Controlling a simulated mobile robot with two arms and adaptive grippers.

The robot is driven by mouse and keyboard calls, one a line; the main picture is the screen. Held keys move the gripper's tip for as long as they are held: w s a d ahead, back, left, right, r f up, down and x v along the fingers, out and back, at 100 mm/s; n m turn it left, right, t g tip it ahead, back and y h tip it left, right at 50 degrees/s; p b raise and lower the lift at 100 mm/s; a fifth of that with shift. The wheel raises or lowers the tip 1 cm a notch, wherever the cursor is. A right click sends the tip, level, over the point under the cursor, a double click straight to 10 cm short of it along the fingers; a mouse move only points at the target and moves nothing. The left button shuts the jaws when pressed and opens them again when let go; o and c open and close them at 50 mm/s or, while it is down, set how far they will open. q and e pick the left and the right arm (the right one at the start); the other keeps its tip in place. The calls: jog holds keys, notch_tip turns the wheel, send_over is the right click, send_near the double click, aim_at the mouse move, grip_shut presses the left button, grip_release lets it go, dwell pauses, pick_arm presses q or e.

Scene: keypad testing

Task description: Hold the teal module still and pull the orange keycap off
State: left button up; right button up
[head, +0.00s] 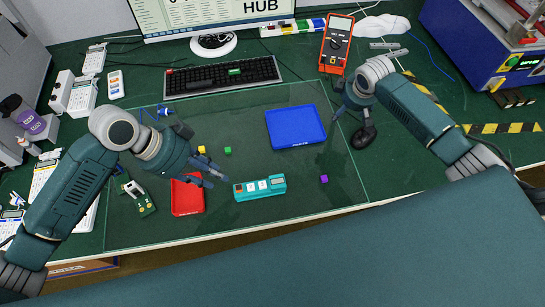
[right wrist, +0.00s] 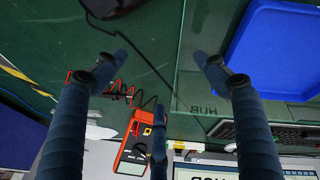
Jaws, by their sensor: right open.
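The teal module (head: 260,195) lies on the glass mat near the table's front edge, with small caps along its top. The caps are too small to tell for certain which is the orange keycap. My left gripper (head: 219,181) hangs above the red tray, just left of the module, fingers apart and apparently empty. My right gripper (head: 338,100) is well back and to the right of the module, past the blue tray. The right wrist view shows its fingers (right wrist: 158,62) spread with nothing between them. The module is not in that view.
A red tray (head: 186,204) lies left of the module and a blue tray (head: 295,126) behind it. Yellow, green and purple cubes (head: 324,179) lie loose. A mouse (head: 363,137), keyboard (head: 222,76) and orange multimeter (head: 337,44) stand further back. The mat right of the module is mostly clear.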

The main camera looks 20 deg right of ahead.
jog(key=a+n, duration=0.1)
jog(key=a, duration=0.2)
jog(key=s+a+r+n+y, duration=0.1)
jog(key=a, duration=0.3)
jog(key=s+a+g, duration=0.1)
jog(key=a, duration=0.2)
jog(key=shift+a+r+n, duration=0.15)
jog(key=shift+a+n, duration=0.25)
jog(key=s+a+n, duration=0.1)
jog(key=a, duration=0.2)
jog(key=s+a+r+n, duration=0.1)
jog(key=a, duration=0.2)
jog(key=s+a+r+n+g+y, duration=0.1)
jog(key=s+a, duration=0.1)
jog(key=a, duration=0.1)
jog(key=s+a+r+n+g, duration=0.1)
jog(key=s+a+r+n, duration=0.2)
jog(key=s+a, duration=0.3)
jog(key=r+n+g, duration=0.1)
jog(key=n, duration=0.2)
send_over(273, 178)
notch_tip(273, 178, down, 10)
jog(key=shift+r, duration=0.1)
